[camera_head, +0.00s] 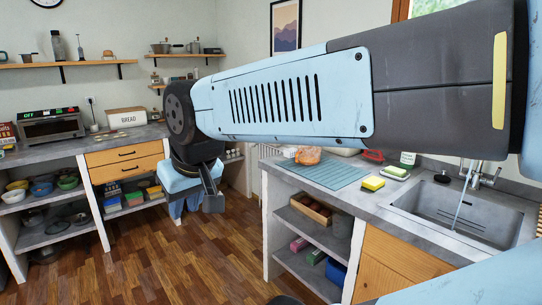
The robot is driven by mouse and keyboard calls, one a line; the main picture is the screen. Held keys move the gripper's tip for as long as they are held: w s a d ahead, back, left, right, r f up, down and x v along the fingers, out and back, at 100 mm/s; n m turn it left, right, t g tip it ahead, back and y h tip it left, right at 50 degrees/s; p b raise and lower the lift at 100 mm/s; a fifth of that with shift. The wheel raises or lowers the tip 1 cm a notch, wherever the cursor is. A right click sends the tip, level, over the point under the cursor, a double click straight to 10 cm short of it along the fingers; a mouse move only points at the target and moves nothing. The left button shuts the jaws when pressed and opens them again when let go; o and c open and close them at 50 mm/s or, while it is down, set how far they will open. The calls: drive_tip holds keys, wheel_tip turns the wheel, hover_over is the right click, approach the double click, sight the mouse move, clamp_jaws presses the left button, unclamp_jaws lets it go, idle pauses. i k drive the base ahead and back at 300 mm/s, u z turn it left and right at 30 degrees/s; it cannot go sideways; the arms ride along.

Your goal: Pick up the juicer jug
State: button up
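I cannot make out a juicer jug for certain in the head view. My gripper (212,198) hangs at the end of my arm, left of the middle, in front of the gap between the two counters. Its dark fingers are small and seen from the side, so their opening is unclear. Nothing is clearly seen between them. My large blue and grey arm crosses the upper right and hides part of the back wall and the far part of the right counter.
The left counter holds a toaster oven (50,126) and a bread box (127,117). The wooden floor (150,250) between is clear.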

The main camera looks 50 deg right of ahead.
sight(307, 155)
drive_tip(key=z, duration=0.25)
drive_tip(key=i, duration=0.95)
drive_tip(key=z, duration=1.15)
drive_tip(key=i, duration=0.7)
drive_tip(key=z, duration=0.45)
drive_tip(key=k, duration=0.75)
drive_tip(key=z, duration=0.2)
drive_tip(key=i, duration=0.8)
drive_tip(key=u, duration=0.05)
